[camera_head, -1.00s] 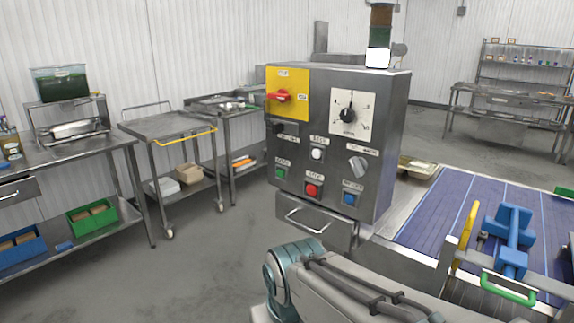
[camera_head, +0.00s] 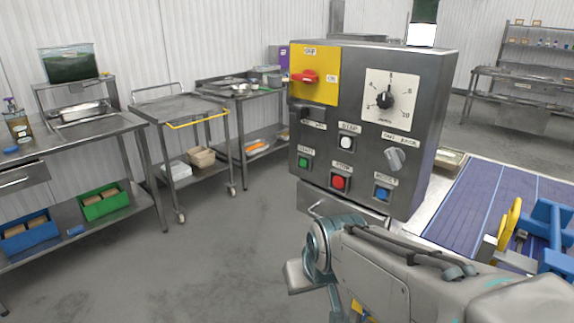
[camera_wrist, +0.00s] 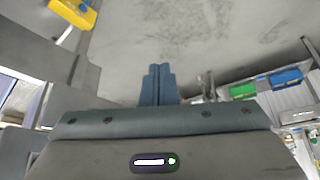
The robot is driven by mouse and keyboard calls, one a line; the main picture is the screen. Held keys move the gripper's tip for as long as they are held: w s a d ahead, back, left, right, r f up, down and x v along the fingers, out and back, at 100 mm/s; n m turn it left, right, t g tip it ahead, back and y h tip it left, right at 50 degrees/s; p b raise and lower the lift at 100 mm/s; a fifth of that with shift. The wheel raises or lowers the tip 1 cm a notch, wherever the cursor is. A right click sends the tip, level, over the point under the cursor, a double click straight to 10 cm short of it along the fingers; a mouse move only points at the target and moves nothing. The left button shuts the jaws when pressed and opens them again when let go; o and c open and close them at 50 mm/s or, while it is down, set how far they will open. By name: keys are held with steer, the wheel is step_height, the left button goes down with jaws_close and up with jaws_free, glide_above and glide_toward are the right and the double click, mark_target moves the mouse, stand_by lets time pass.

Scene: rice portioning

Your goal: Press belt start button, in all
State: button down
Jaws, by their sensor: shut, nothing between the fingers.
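The grey control box (camera_head: 372,120) stands in the centre of the head view. The green start button (camera_head: 303,162) is at its lower left, with the red stop button (camera_head: 338,182) and a blue button (camera_head: 382,194) to its right. A white button (camera_head: 346,143) sits above them. In the wrist view my gripper (camera_wrist: 158,70) is shut and empty, its blue-grey fingers together over the grey floor. The fingertips do not show in the head view, where my arm is in front of and below the box. No button shows in the wrist view.
The blue belt (camera_head: 480,205) lies right of the box, with a blue fixture (camera_head: 550,225) and a yellow part (camera_head: 509,222) by it. A metal cart (camera_head: 178,108) and a side table (camera_head: 80,140) stand at left. The floor (camera_head: 220,260) between is clear.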

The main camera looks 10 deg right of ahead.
mark_target(304, 163)
steer(key=w+a+r+n+t+h+b, duration=0.1)
steer(key=w+r+t+h+b, duration=0.1)
steer(key=w+t, duration=0.6)
steer(key=w+a+r+n+t+h+b, duration=0.1)
steer(key=w+r+t+b, duration=0.4)
steer(key=w, duration=1.3)
steer(key=shift+a+n+t+h, duration=0.35)
steer(key=shift+t+h, duration=0.35)
steer(key=shift+t, duration=0.7)
steer(key=shift+s, duration=0.1)
steer(key=w+d+p, duration=0.1)
steer(key=w+d, duration=0.4)
steer(key=d, duration=0.2)
steer(key=shift+w, duration=0.1)
